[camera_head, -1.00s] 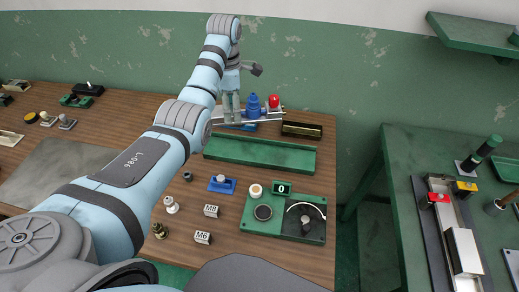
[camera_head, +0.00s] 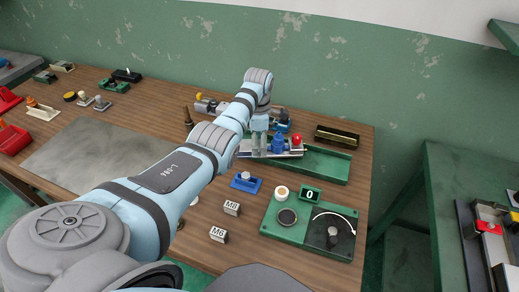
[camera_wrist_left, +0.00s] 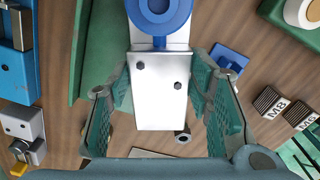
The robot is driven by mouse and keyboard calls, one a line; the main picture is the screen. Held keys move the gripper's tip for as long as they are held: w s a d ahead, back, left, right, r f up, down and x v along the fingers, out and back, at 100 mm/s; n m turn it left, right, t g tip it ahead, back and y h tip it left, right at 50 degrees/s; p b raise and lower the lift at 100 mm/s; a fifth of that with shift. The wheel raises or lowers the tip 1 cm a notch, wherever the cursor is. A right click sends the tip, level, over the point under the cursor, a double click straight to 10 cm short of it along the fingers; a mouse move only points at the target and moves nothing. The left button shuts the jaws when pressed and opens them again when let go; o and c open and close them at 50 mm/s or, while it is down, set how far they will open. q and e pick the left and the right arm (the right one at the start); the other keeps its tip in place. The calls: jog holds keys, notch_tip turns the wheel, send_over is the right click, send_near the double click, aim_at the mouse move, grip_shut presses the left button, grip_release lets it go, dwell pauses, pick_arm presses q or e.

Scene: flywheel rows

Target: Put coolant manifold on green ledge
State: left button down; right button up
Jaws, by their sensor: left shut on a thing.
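The coolant manifold, a silver plate with a blue fitting (camera_head: 278,145) and a red fitting (camera_head: 297,140), is held over the left part of a long green tray. My left gripper (camera_head: 259,143) is shut on its silver plate. The red fitting is out of that view. A green ledge (camera_head: 507,36) on the wall shows at the far upper right, partly cut off. My right gripper is not in view.
The green tray (camera_head: 325,164) lies below the manifold. A black box (camera_head: 337,136) stands behind it. A green panel with a dial (camera_head: 290,240), a blue block (camera_head: 246,183) and M8 (camera_head: 231,208) and M6 tags stand nearer. A green side table (camera_head: 450,190) stands right, past a gap.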

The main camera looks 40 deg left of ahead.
aim_at(259, 145)
pick_arm(q)
jog(key=shift+w+f, duration=0.1)
jog(key=shift+f, duration=0.9)
jog(key=c, duration=0.8)
grip_release()
notch_tip(259, 145, up, 12)
jog(key=shift+r+p, duration=0.1)
jog(key=shift+p, duration=0.85)
jog(key=shift+d, duration=0.1)
